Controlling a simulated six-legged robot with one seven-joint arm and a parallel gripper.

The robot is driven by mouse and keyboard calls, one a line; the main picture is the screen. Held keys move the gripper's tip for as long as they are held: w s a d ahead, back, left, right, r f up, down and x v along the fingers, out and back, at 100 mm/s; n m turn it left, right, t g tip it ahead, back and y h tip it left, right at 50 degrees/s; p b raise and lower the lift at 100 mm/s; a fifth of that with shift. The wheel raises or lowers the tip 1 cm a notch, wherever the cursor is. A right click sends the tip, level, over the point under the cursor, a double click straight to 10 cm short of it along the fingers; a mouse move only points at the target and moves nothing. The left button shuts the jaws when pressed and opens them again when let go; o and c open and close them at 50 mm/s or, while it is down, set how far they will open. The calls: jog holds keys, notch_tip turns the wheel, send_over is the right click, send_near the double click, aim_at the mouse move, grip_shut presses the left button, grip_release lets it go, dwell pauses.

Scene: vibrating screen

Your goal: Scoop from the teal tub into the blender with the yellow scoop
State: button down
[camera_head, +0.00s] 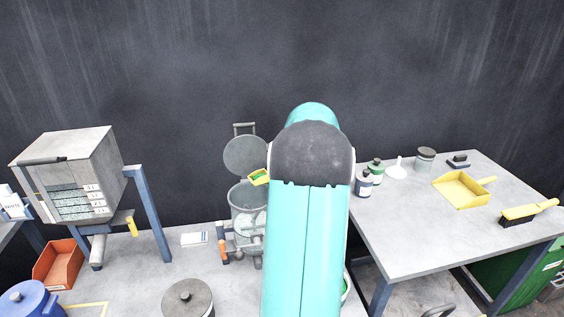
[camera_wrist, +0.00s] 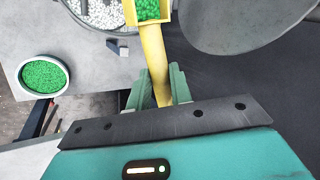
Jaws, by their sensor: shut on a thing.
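The yellow scoop (camera_wrist: 155,60) is held by its handle in my gripper (camera_wrist: 157,88), which is shut on it. Green pellets fill the scoop's bowl, at the top edge of the wrist view. In the head view the scoop (camera_head: 254,180) shows just left of my arm, above the blender (camera_head: 236,212). The blender's round lid (camera_head: 245,155) stands open behind. White pellets (camera_wrist: 102,13) lie inside the blender beneath the scoop. The teal tub (camera_wrist: 44,97), full of green pellets, is at the left of the wrist view. My arm hides most of it and my gripper in the head view.
A grey table (camera_head: 420,235) at right holds bottles, a yellow dustpan (camera_head: 460,190) and a brush (camera_head: 528,212). At left stand a boxy machine (camera_head: 75,175), an orange bin (camera_head: 60,263) and a blue pot (camera_head: 28,300). A lidded grey container (camera_head: 188,298) is in front.

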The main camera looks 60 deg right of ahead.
jog(key=shift+w+a+r+n+g+h, duration=0.7)
jog(key=shift+a+h, duration=0.4)
jog(key=shift+h, duration=0.35)
jog(key=shift+w+a+r+n+g+h, duration=0.6)
jog(key=shift+a+g+h, duration=0.4)
jog(key=shift+h, duration=0.5)
jog(key=shift+w+a+r+n+g+h, duration=0.5)
jog(key=shift+w+a+g+h, duration=0.25)
jog(key=shift+a+h, duration=0.55)
jog(key=shift+w+a+r+n+g+h, duration=0.3)
jog(key=shift+w+a+h, duration=0.25)
jog(key=shift+h, duration=0.4)
jog(key=shift+w+a+r+n+g+h, duration=0.1)
jog(key=shift+w+a+n+h, duration=0.15)
jog(key=shift+a+h, duration=0.25)
jog(key=shift+w+a+f+n+g+h, duration=0.1)
jog(key=shift+w+a+n+h, duration=0.2)
jog(key=shift+a+h, duration=0.15)
jog(key=shift+w+a+r+n+g+h, duration=0.1)
jog(key=shift+w+a+n+h, duration=0.15)
jog(key=shift+a+h, duration=0.25)
jog(key=shift+s+d, duration=0.1)
jog(key=shift+d, duration=0.05)
